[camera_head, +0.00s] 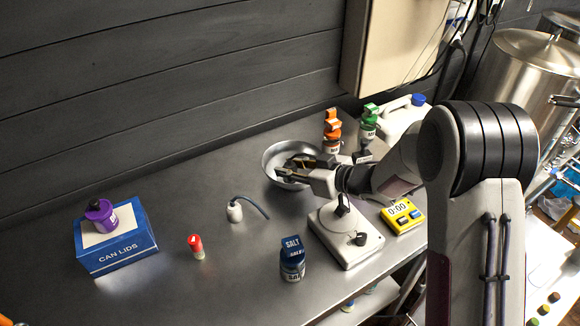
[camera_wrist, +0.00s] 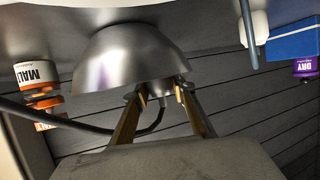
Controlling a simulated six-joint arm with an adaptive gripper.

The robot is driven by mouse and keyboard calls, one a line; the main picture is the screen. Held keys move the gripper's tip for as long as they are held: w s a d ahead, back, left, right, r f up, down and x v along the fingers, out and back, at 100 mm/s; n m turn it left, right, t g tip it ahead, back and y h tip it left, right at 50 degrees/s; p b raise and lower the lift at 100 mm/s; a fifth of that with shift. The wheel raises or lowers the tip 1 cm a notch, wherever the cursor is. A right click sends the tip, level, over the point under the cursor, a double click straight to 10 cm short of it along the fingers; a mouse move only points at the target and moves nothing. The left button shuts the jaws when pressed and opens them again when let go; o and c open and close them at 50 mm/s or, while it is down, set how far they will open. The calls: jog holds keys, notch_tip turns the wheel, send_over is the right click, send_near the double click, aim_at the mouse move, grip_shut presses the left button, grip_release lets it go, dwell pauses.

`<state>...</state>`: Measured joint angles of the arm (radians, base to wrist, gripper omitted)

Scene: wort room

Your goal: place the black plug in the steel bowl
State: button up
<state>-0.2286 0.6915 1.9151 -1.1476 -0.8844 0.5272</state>
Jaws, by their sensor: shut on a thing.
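The steel bowl (camera_head: 268,156) stands at the back of the steel counter, and its outer wall (camera_wrist: 130,62) shows upside down in the wrist view. My gripper (camera_head: 286,167) reaches over the bowl from the right, with its fingertips at or inside the rim. In the wrist view my gripper (camera_wrist: 163,93) has its fingers a little apart at the rim. A black cord (camera_wrist: 98,130) runs from the left and curves up to them. It appears to lead to the black plug (camera_wrist: 163,102), held between the fingertips and mostly hidden. I cannot tell whether the plug touches the bowl.
Orange-topped (camera_head: 332,132) and green-topped (camera_head: 368,120) jars stand right of the bowl. A white scale (camera_head: 345,236) and yellow timer (camera_head: 402,214) lie in front.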

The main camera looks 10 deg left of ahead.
jog(key=shift+s+f, duration=0.15)
jog(key=shift+f, duration=0.4)
jog(key=o, duration=0.8)
jog(key=shift+f, duration=0.1)
jog(key=shift+o, duration=0.2)
jog(key=shift+d, duration=0.1)
jog(key=shift+r, duration=0.6)
jog(key=v, duration=1.2)
jog(key=shift+r, duration=0.2)
